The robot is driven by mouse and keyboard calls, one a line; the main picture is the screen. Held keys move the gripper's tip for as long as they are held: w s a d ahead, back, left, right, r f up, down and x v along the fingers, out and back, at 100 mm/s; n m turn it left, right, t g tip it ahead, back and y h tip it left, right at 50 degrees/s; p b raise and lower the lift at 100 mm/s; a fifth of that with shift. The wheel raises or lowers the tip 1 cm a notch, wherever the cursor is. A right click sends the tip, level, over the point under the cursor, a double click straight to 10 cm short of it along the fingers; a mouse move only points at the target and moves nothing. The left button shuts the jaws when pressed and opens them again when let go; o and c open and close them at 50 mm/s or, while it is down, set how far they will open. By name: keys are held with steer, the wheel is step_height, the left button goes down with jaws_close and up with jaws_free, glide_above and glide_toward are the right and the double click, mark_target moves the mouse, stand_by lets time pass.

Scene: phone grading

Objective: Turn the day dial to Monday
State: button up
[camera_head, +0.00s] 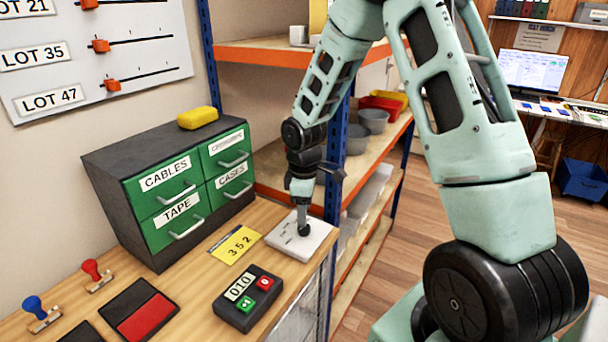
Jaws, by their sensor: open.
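A white plate (287,243) lies on the bench top near its right edge, with small dark markings that I cannot read. A small round black knob (304,231) sits on the plate; it appears to be the day dial. My gripper (303,218) points down right over the knob, its fingers open. At this size I cannot tell whether the fingers touch the knob. The gripper partly hides the knob, and its pointer direction does not show.
A yellow card reading 352 (236,244) and a black counter box (247,298) lie left of the plate. A green drawer cabinet (172,190) stands behind them. An orange-edged shelf rack (270,178) stands close behind my gripper. Stamps (92,270) are at the left.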

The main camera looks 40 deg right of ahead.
step_height(320, 180, up, 13)
steer(key=b, duration=0.1)
steer(key=shift+a, duration=0.1)
stand_by(0.6)
steer(key=s+a, duration=0.6)
steer(key=a, duration=0.3)
steer(key=s+a, duration=0.5)
steer(key=a, duration=0.5)
steer(key=s+a, duration=0.3)
steer(key=s, duration=0.4)
steer(key=s+a+f, duration=0.1)
steer(key=s+a, duration=0.2)
steer(key=s, duration=0.4)
steer(key=shift+f+m+y, duration=0.3)
steer(key=shift+m, duration=0.1)
steer(key=shift+w, duration=0.1)
